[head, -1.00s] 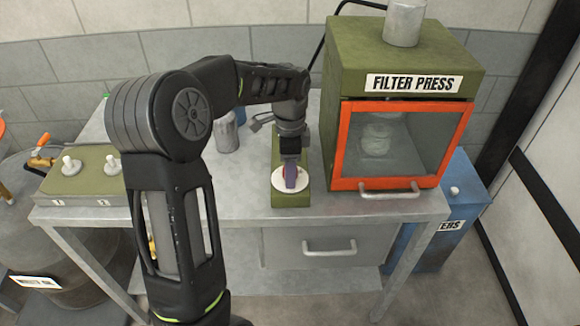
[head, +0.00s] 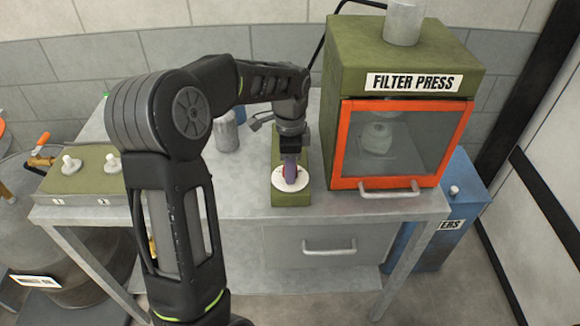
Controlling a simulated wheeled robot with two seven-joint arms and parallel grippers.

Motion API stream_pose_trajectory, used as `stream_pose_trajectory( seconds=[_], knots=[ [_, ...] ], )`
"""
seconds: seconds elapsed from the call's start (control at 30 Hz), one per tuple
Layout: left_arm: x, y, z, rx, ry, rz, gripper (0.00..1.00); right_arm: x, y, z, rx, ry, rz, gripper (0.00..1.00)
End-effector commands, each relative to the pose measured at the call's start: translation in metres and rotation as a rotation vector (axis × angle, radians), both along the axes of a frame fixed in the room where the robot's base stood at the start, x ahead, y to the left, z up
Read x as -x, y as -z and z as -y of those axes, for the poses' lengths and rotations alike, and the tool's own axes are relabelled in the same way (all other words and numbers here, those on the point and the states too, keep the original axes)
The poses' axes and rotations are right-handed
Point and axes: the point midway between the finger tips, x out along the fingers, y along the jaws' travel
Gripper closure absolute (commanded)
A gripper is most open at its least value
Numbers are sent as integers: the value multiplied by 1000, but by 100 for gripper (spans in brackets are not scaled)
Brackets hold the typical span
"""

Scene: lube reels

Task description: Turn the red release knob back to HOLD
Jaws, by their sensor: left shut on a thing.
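The red release knob (head: 283,178) sits on a white round dial (head: 279,185) on a narrow green box (head: 291,198) on the bench. My left gripper (head: 290,175) reaches down over the dial from above and is shut on the knob. The fingers cover most of the knob, so only slivers of red show beside them. No HOLD marking can be read on the dial. My right gripper is not in view.
A green filter press (head: 400,65) with an orange-framed glass door (head: 405,140) stands close right of the knob box. A metal cup (head: 227,133) stands behind left. A green box with white knobs (head: 85,175) sits at the bench's left end.

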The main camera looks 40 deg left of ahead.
Motion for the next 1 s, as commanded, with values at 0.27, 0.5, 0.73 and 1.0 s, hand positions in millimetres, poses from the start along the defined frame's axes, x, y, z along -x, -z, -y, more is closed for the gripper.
stream_pose_trajectory(
  seconds=[0.27,0.5,0.73,1.0],
  knots=[
    [0,0,0,0,-39,1,100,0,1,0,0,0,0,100],
    [-1,0,0,0,-154,2,100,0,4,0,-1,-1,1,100],
    [-1,0,0,-1,-336,2,100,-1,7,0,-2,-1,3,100],
    [0,0,0,0,-592,1,100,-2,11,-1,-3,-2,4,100]
  ],
)
